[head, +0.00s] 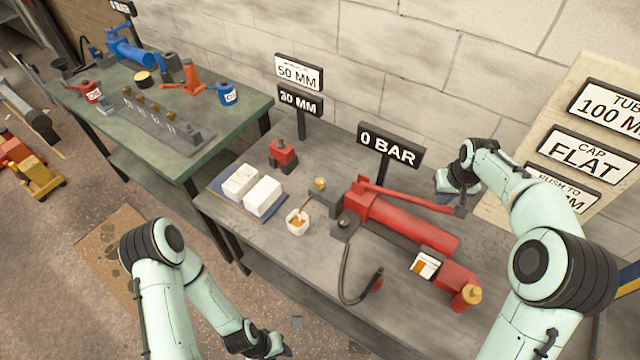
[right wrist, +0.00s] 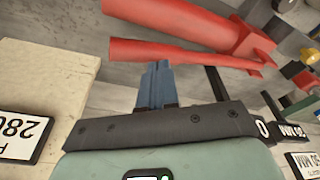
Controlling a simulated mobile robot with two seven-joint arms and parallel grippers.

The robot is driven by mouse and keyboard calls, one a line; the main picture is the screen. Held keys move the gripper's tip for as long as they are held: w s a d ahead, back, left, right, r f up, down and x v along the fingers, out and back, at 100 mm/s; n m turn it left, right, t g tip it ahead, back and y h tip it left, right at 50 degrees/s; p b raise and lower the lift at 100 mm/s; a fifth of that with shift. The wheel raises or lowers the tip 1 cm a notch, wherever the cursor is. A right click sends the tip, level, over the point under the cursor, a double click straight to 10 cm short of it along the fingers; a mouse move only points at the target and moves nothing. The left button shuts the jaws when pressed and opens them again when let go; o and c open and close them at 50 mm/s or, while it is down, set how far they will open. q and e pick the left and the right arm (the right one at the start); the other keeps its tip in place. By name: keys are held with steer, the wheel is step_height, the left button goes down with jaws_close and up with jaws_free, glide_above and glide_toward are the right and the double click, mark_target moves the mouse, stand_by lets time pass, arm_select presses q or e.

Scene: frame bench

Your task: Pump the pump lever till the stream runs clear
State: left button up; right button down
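The red pump (head: 415,224) lies on the grey bench. Its red pump lever (head: 405,196) slopes down to the right above the body; it also shows in the right wrist view (right wrist: 190,54). My right gripper (head: 444,181) is by the lever's free end. In the right wrist view its blue fingers (right wrist: 155,78) are together, with the tips close to the lever; contact is unclear. A thin amber stream (head: 306,204) falls below a brass fitting (head: 319,184) towards a white cup (head: 297,228) with orange liquid in it. My left gripper (head: 278,338) is low in the head view, its fingers unclear.
A "0 BAR" sign (head: 390,146) stands behind the pump. Two white blocks (head: 262,196) lie on a blue tray at left, near a red block (head: 284,155). A black hose (head: 345,277) lies in front. A green bench (head: 245,103) stands behind left.

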arm_select(q)
step_height(320, 180, down, 3)
steer(key=s+b, duration=0.2)
steer(key=s, duration=0.1)
arm_select(e)
step_height(320, 180, down, 7)
steer(key=shift+s+r, duration=0.1)
steer(key=shift+s, duration=0.05)
step_height(320, 180, up, 8)
steer(key=p, duration=0.3)
steer(key=shift+r, duration=0.2)
arm_select(q)
steer(key=w+r, duration=0.4)
steer(key=shift+w+r, duration=0.2)
steer(key=shift+w, duration=0.05)
arm_select(e)
steer(key=shift+f, duration=0.1)
arm_select(q)
steer(key=shift+s, duration=0.1)
